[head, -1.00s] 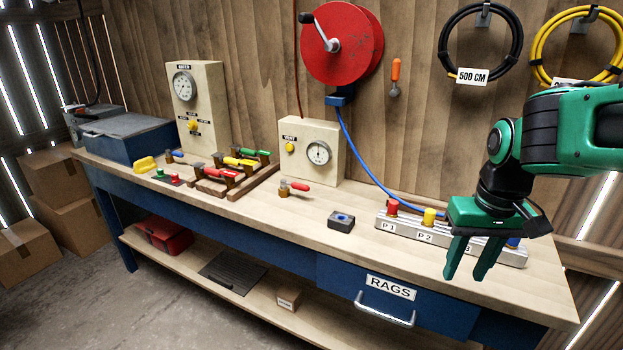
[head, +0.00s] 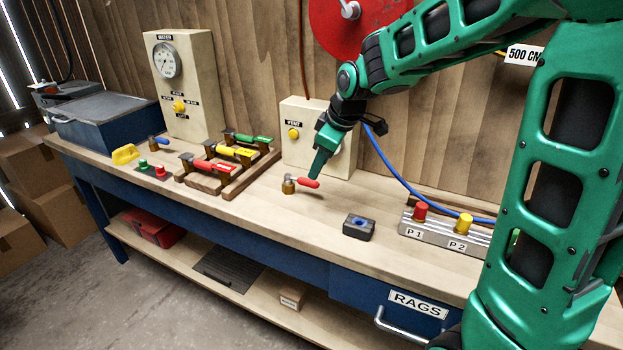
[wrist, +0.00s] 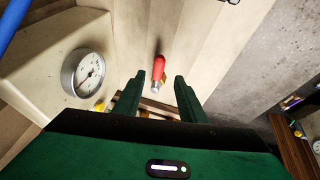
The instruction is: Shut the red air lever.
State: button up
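A brass valve with a red lever (head: 308,183) stands alone on the bench, its handle pointing right. In the wrist view the red lever (wrist: 158,68) shows ahead of the gap between my fingers, with no visible contact. A second red-handled lever (head: 208,166) lies at the left of the wooden rack; I cannot tell from labels which is the air lever. My gripper (head: 321,163) points down, just above and behind the lone valve's handle tip. In the wrist view my gripper (wrist: 161,92) has its fingers apart, with nothing held.
The wooden rack (head: 235,187) also holds yellow and green levers. A pale gauge box (head: 292,153) stands close behind my gripper. Bare bench lies in front of the valve.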

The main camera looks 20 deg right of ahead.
aim_at(311, 182)
jog(key=x, duration=0.7)
jog(key=shift+d, duration=0.25)
grip_shut()
jog(key=shift+a, duration=0.25)
